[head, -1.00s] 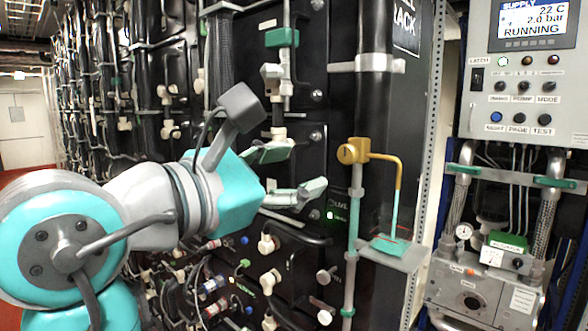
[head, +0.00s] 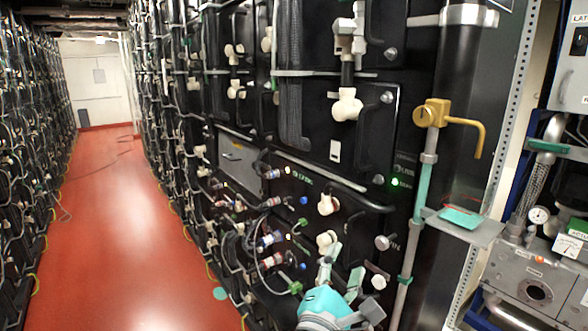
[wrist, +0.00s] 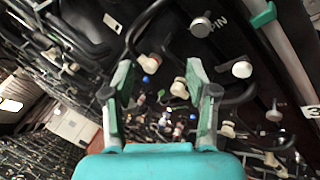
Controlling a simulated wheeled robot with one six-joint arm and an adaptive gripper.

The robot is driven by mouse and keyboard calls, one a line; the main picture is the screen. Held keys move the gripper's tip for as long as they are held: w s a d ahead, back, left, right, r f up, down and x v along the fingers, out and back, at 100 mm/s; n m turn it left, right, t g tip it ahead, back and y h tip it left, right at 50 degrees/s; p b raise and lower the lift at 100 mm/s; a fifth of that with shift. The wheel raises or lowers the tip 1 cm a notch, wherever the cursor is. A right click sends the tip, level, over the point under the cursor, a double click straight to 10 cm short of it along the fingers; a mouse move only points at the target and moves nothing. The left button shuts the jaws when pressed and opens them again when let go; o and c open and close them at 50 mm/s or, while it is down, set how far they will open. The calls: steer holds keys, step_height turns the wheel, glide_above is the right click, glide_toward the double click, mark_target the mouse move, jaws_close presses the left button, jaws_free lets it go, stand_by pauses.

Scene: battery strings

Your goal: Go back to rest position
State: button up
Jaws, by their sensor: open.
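My gripper (head: 339,274) shows at the bottom of the head view, low in front of the battery rack (head: 345,140). Its two green-faced fingers stand apart with nothing held between them. In the wrist view my gripper (wrist: 158,88) also shows open and empty, with hoses, knobs and connectors behind it. I cannot tell how far the fingertips are from the rack. Most of my arm is out of the head view.
A yellow valve (head: 433,113) sits on a vertical pipe at the right, beside a small shelf (head: 480,230) with a teal pad. A grey panel unit (head: 530,280) stands at far right. The red aisle floor (head: 120,230) at left is clear apart from thin cables.

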steer(key=s+d+f+m+g+y, duration=0.1)
steer(key=s+d+f+m+y, duration=0.15)
steer(key=s+f, duration=0.45)
steer(key=s+d+f+m+y, duration=0.1)
steer(key=s+f+y, duration=0.25)
steer(key=f, duration=0.75)
steer(key=s+d+f+m+g+y, duration=0.1)
steer(key=s+d+f+y, duration=0.1)
steer(key=s+f, duration=0.45)
steer(key=s+d+f+m, duration=0.1)
steer(key=s+d+m, duration=0.1)
steer(key=s+m, duration=0.6)
steer(key=s+d+f+m+g, duration=0.1)
steer(key=s+m, duration=0.8)
steer(key=s, duration=1)
steer(key=shift+s+d+f, duration=0.35)
steer(key=shift+d+f, duration=0.1)
steer(key=shift+f, duration=0.25)
